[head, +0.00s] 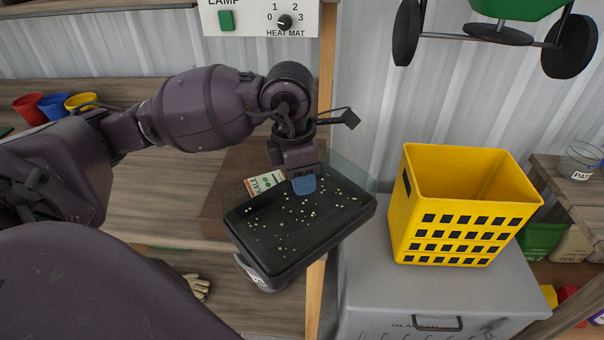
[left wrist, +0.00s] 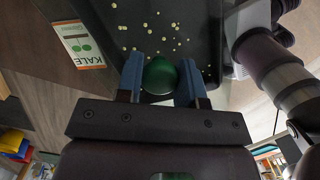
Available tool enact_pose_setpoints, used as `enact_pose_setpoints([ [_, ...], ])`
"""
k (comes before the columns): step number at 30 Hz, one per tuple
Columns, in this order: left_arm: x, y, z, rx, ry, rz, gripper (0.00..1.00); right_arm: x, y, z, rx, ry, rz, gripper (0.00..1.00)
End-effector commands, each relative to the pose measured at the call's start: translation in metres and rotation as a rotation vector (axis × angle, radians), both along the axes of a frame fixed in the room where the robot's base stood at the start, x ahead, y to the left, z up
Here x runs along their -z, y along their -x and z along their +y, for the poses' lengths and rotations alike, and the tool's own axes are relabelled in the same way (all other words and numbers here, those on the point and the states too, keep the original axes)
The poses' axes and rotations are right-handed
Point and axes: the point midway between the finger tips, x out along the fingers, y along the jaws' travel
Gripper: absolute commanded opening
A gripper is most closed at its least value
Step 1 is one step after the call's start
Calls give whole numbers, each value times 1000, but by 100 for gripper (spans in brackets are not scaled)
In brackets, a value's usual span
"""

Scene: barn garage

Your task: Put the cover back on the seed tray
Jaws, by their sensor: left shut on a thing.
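The black seed tray (head: 262,262) is in the middle of the head view, with many small pale-green specks over its dark inside. My left gripper (head: 304,184) is above it, pointing down. In the left wrist view my left gripper (left wrist: 160,80) is shut on a round green knob (left wrist: 158,76), with a blue finger on each side. A clear, faintly tinted cover (head: 356,172) shows at the tray's far right side, below and behind the gripper. Most of its outline is hard to see, so I cannot tell whether it touches the tray rim. My right gripper is not in view.
A kale packet (head: 264,183) lies behind the tray. A yellow crate (head: 455,220) stands on a grey box (head: 372,290) to the right. Red, blue and yellow pots (head: 30,108) stand at the far left. The heat mat control panel (head: 262,18) is on the wall.

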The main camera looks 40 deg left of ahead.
Motion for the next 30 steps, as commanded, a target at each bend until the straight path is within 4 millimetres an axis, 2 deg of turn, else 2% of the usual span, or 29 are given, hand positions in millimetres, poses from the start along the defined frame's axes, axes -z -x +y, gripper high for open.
enact_pose_setpoints([
  [14,0,0,0,0,0,0,11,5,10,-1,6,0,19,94],
  [30,2,0,0,1,1,1,11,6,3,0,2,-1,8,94],
])
